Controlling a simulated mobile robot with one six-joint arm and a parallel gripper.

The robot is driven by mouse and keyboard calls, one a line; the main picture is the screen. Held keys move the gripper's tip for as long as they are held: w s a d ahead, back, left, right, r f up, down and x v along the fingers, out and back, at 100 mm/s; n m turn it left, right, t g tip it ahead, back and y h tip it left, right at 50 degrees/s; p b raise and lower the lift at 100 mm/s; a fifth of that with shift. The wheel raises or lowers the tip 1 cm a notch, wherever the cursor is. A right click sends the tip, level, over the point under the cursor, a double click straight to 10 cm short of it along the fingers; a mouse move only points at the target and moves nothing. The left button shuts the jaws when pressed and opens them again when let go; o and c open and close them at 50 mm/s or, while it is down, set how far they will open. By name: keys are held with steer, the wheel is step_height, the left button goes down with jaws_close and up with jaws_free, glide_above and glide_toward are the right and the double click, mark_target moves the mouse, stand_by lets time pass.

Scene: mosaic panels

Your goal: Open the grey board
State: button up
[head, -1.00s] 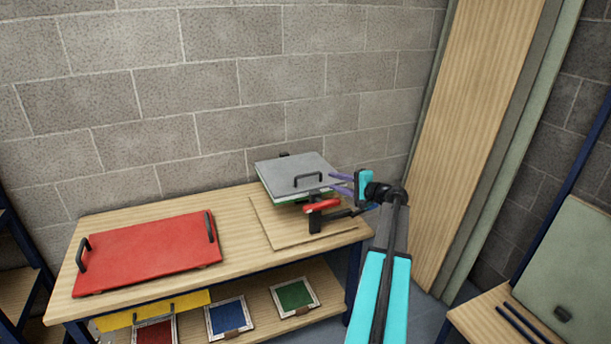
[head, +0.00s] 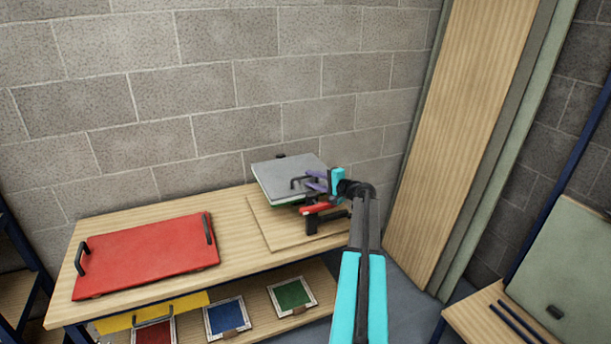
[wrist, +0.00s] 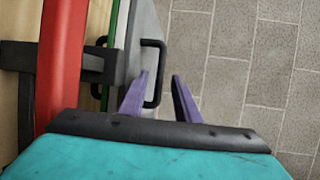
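The grey board (head: 285,174) lies flat on top of a press-like stack at the right end of the workbench. It appears closed, with a green layer showing under its edge. A black handle (head: 296,181) stands on its front right side; it also shows in the wrist view (wrist: 160,58). My gripper (head: 312,181) has purple fingers and a teal body. It is at the handle, coming from the right. In the wrist view my gripper (wrist: 161,76) is open, with the handle's bar lined up between the two fingertips. I cannot tell whether they touch it.
A red-handled clamp (head: 318,210) sits just below the grey board, close to my gripper. A red board (head: 150,255) with two black handles lies at the left of the bench (head: 235,235). A tall wooden panel (head: 455,130) leans at the right.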

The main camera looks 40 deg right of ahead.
mark_target(306, 176)
steer(key=shift+w+f+p, duration=0.2)
steer(key=shift+w+p, duration=0.1)
steer(key=shift+w, duration=0.8)
steer(key=shift+w+f+p, duration=0.2)
steer(key=shift+w+p, duration=0.05)
steer(key=shift+w, duration=0.8)
jaws_close()
steer(key=shift+d, duration=0.5)
steer(key=shift+a+r, duration=0.15)
steer(key=shift+a, duration=0.3)
steer(key=shift+w+a+r, duration=0.1)
steer(key=shift+w+r, duration=0.1)
steer(key=shift+r, duration=0.25)
